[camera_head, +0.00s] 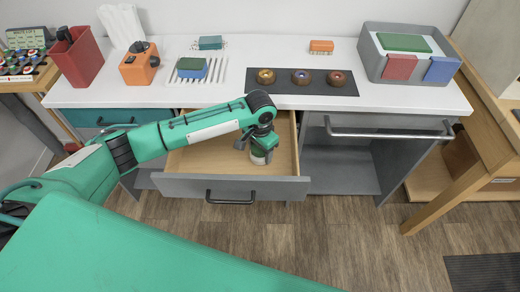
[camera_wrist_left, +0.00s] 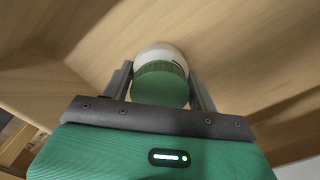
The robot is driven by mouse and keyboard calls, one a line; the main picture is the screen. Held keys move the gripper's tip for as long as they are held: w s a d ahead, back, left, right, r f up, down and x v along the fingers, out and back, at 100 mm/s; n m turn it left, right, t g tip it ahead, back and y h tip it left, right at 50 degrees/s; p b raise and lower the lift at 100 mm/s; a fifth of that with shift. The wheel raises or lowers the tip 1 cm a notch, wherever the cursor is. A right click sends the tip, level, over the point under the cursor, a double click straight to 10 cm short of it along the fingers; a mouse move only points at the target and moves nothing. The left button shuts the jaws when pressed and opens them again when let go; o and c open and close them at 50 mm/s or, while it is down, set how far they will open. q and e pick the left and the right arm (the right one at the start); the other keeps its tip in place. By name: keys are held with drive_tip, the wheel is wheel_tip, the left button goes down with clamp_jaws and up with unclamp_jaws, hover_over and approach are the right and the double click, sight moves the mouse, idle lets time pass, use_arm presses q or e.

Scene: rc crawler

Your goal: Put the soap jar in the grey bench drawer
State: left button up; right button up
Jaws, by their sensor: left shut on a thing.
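The soap jar (camera_head: 259,156), white with a green lid, is in my left gripper (camera_head: 260,146) over the open grey bench drawer (camera_head: 230,187). In the left wrist view the jar (camera_wrist_left: 161,80) sits between the two fingers of the left gripper (camera_wrist_left: 161,88), with the drawer's wooden inside behind it. The gripper is shut on the jar. The jar is inside the drawer's outline; whether it touches the drawer floor I cannot tell. The drawer is pulled out and its wooden inside looks otherwise empty. My right gripper is not in view.
The white bench top (camera_head: 300,52) holds a red bin (camera_head: 78,58), an orange box (camera_head: 139,66), a black mat (camera_head: 303,88) with three round pieces, and a grey caddy (camera_head: 409,58). A teal drawer (camera_head: 115,117) is left of the open drawer. An open grey compartment (camera_head: 340,168) is right of it.

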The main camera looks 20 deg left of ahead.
use_arm(q)
drive_tip(key=o, duration=1.1)
drive_tip(key=shift+f, duration=0.1)
drive_tip(key=shift+c, duration=0.2)
wheel_tip(320, 180, up, 12)
drive_tip(key=shift+r, duration=0.2)
drive_tip(key=shift+r, duration=0.1)
